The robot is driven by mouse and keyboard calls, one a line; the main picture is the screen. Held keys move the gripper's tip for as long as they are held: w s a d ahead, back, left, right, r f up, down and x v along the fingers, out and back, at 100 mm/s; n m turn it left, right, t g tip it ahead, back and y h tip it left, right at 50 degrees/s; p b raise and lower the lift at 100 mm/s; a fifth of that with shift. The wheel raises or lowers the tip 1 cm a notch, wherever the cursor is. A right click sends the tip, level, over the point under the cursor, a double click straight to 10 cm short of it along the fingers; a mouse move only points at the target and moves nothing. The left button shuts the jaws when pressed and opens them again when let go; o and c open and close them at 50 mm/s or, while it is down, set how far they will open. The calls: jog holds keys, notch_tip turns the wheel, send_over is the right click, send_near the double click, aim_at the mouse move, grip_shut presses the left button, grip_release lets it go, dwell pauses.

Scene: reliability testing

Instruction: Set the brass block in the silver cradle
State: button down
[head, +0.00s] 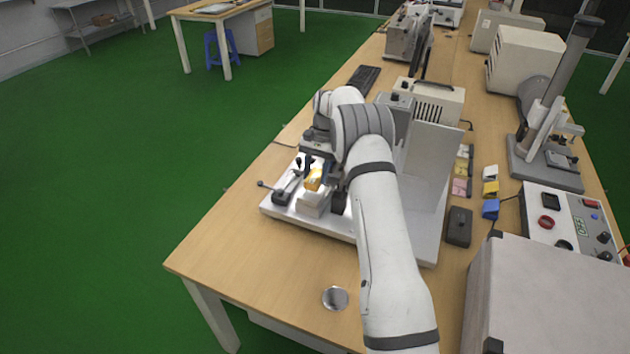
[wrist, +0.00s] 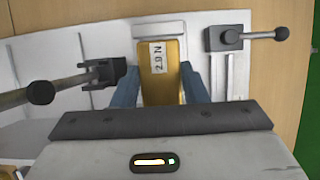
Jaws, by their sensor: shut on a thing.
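The brass block (head: 314,181) is between the fingers of my gripper (head: 315,172) over the white machine base. A round silver dish (head: 335,298) lies on the table near the front edge. I cannot tell for sure which of these is the silver cradle.
Two dark lever clamps, one on the left (wrist: 100,75) and one on the right (wrist: 225,38) in the wrist view, flank the block. An upright pale plate (head: 430,165) stands right of my arm. The wooden table (head: 265,270) is clear at its front left.

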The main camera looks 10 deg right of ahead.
aim_at(317, 174)
jog(key=shift+s+a+f+p, duration=0.1)
jog(key=shift+f+p, duration=0.05)
jog(key=shift+f, duration=0.7)
jog(key=shift+s+f+p, duration=0.1)
jog(key=shift+f+p, duration=0.05)
jog(key=shift+f, duration=0.65)
jog(key=c, duration=0.9)
grip_release()
jog(key=shift+f, duration=0.1)
jog(key=shift+o, duration=0.2)
